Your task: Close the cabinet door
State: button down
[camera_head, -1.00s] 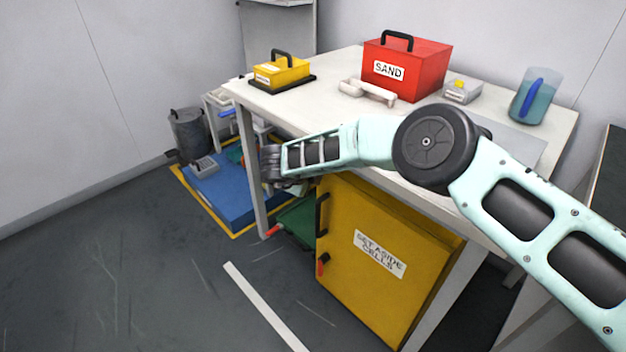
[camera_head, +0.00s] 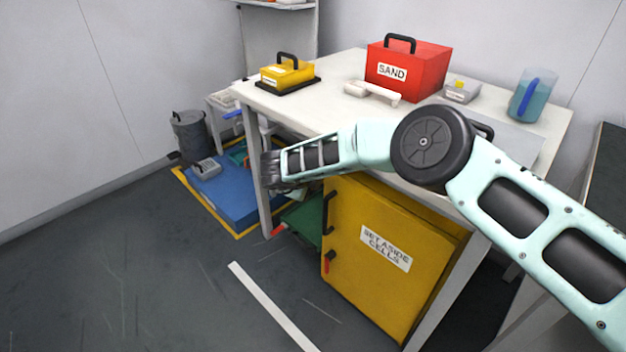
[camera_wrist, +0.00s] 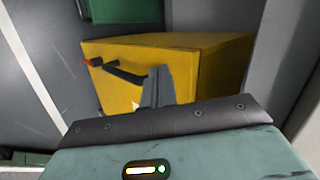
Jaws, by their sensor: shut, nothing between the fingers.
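The yellow cabinet (camera_head: 449,272) stands under the white table. Its door (camera_head: 350,240) carries a "SET ASIDE CELLS" label, a black bar handle (camera_head: 328,212) and a red-tipped latch (camera_head: 329,262) at its left edge. In the wrist view the door (camera_wrist: 195,75) fills the middle, with the handle (camera_wrist: 124,74) left of my fingers. I cannot tell for sure how far the door stands open. My gripper (camera_head: 270,169) is at the table's front left, above and left of the handle in the head view. In the wrist view its fingers (camera_wrist: 158,86) are together, empty, in front of the yellow panel.
The white table (camera_head: 330,112) bears a red sand box (camera_head: 410,68), a yellow case (camera_head: 287,74) and a blue-handled jug (camera_head: 532,95). A table leg (camera_head: 257,185) stands close to my gripper. A blue platform (camera_head: 222,193) lies behind it. The floor (camera_head: 130,270) at front left is clear.

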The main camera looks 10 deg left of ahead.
jog(key=s+a+r+n+t+y, duration=0.1)
jog(key=s+a+r+n+y, duration=0.1)
jog(key=a+r, duration=0.35)
jog(key=s+a+r+n+t+y, duration=0.1)
jog(key=s+a+r+n+y, duration=0.15)
jog(key=r, duration=0.55)
jog(key=s+a+r+n+t+y, duration=0.1)
jog(key=s+a+r+n+y, duration=0.15)
jog(key=r, duration=0.35)
jog(key=s+a+r+n+g+y, duration=0.1)
jog(key=s+r+n+g+y, duration=0.3)
jog(key=s+r+n, duration=0.45)
jog(key=s+d+f+n+g+h, duration=0.35)
jog(key=s+d+n, duration=0.45)
jog(key=s+d, duration=0.75)
jog(key=s+d+f+n+g+h, duration=0.3)
jog(key=s+d+n, duration=0.4)
jog(key=s+d, duration=0.9)
jog(key=w+d+r+g+p, duration=0.1)
jog(key=w+d+r+p, duration=0.1)
jog(key=r+p, duration=1.2)
jog(key=shift+w+r, duration=0.45)
jog(key=shift+w, duration=0.25)
